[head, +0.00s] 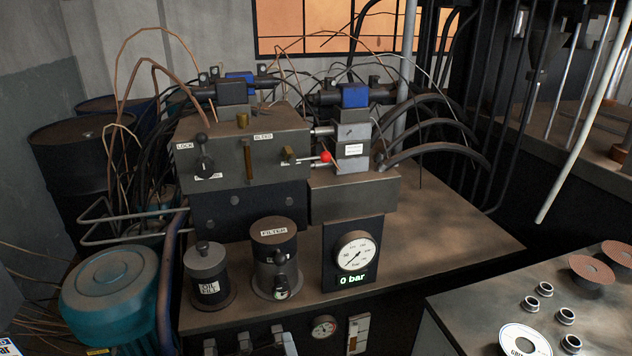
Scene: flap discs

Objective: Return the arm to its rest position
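Neither of my grippers shows in the head view, and I make out no part of my arms. A hydraulic unit stands ahead with a valve block (228,165) carrying a lock lever (204,158). A lever with a red knob (325,157) sticks out to its right. A gauge (354,254) below it has a display reading 0 bar. A dark canister marked filter (274,255) and a smaller oil pot (207,275) stand in front of the block.
A bench at the lower right holds reddish flap discs (592,272), several metal rings (545,289) and a white-labelled disc (524,341). A teal motor (110,292) and a dark drum (82,165) stand at left. A pale pole (585,125) slants down at right.

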